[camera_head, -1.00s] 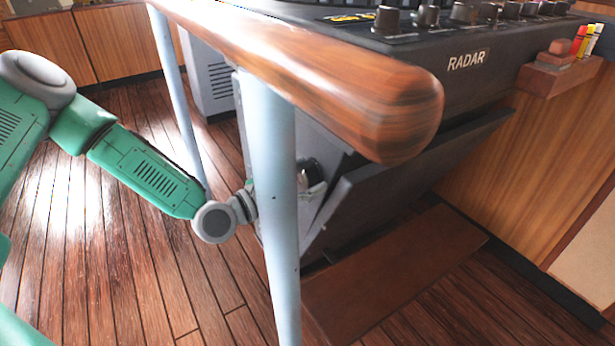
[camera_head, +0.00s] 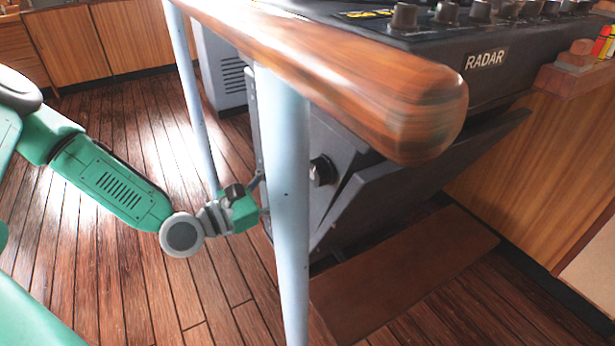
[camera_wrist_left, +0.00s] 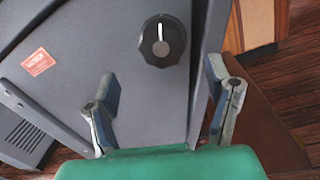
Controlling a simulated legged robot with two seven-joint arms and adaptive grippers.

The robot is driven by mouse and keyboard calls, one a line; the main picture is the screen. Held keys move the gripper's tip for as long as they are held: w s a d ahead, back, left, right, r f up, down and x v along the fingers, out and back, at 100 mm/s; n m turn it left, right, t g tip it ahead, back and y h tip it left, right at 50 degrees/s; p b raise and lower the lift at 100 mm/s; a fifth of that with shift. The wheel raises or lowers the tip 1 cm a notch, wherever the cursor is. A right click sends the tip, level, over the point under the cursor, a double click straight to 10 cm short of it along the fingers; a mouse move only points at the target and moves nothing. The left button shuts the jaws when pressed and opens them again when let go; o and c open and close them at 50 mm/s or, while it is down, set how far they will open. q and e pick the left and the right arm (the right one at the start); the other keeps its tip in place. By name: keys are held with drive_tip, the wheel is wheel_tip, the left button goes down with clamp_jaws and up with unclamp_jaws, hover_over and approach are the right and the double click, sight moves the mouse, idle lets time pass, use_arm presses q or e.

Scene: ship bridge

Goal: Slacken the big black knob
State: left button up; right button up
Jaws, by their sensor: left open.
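The big black knob (camera_head: 322,171) is on the grey side panel of the radar console, just right of the pale blue rail post in the head view. In the left wrist view the knob (camera_wrist_left: 161,41) shows whole, with a white pointer line running nearly upright. My left gripper (camera_wrist_left: 164,80) is open and empty; the knob lies beyond its fingertips, apart from them. In the head view my left gripper's green body (camera_head: 240,210) is left of the post, and its fingers are largely hidden behind the post. My right gripper is not in view.
A wooden handrail (camera_head: 330,75) on pale blue posts (camera_head: 284,200) stands between my head and the knob. A tilted grey panel (camera_head: 410,180) juts out right of the knob. A red label (camera_wrist_left: 38,62) is on the panel. Open wooden floor lies left.

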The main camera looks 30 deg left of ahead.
use_arm(q)
drive_tip(key=v, duration=0.4)
drive_tip(key=shift+a, duration=0.1)
idle(0.5)
